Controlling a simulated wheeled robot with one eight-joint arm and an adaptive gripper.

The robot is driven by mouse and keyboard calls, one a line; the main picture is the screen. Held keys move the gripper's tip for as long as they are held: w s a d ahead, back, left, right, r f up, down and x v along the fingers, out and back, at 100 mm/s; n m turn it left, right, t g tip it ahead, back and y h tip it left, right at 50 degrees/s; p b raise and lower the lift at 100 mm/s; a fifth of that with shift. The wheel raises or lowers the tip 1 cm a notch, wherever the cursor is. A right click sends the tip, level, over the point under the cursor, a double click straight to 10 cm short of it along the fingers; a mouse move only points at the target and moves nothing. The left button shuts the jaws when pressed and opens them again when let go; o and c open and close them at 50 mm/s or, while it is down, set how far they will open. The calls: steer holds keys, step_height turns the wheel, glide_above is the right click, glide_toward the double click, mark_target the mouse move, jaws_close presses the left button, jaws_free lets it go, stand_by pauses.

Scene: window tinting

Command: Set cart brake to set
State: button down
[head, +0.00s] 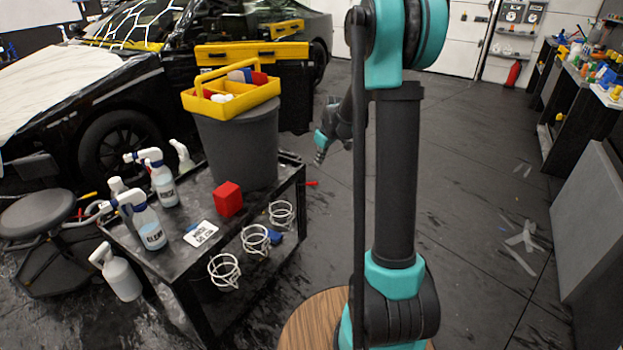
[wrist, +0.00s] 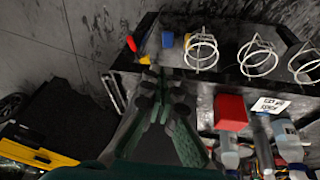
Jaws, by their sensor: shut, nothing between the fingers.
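The black cart (head: 182,222) stands left of my arm in the head view. A small red lever-like piece (head: 311,183), perhaps the brake handle, sticks out from the cart's far right end. In the wrist view a red piece (wrist: 131,43) shows beside the cart edge, above my fingertips. Its setting cannot be read. My gripper (head: 320,157) hangs past that end of the cart, close to the red piece in the head view. In the wrist view my gripper (wrist: 155,78) is shut and empty, and appears apart from the red piece.
On the cart stand a grey bucket (head: 238,145) with a yellow caddy (head: 232,97), spray bottles (head: 163,185) and a red block (head: 228,199). White wire rings (head: 224,271) line its near side. A stool (head: 38,214) is left. Open floor (head: 470,190) lies right.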

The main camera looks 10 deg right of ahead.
steer(key=w+f+n, duration=0.3)
steer(key=w+f, duration=0.4)
steer(key=w, duration=0.7)
steer(key=shift+a+f+n+y, duration=0.2)
steer(key=shift+n+y, duration=0.1)
glide_above(312, 183)
steer(key=a, duration=0.2)
step_height(312, 183, down, 10)
steer(key=r, duration=0.1)
steer(key=shift+w+d+f, duration=0.1)
steer(key=shift+d+f, duration=0.2)
steer(key=shift+f, duration=0.35)
steer(key=shift+w+d+f, duration=0.1)
steer(key=shift+d+f, duration=0.2)
steer(key=shift+f, duration=0.3)
steer(key=shift+s+d+f, duration=0.15)
steer(key=shift+d+f, duration=0.15)
steer(key=shift+f, duration=0.35)
steer(key=shift+d+f, duration=0.1)
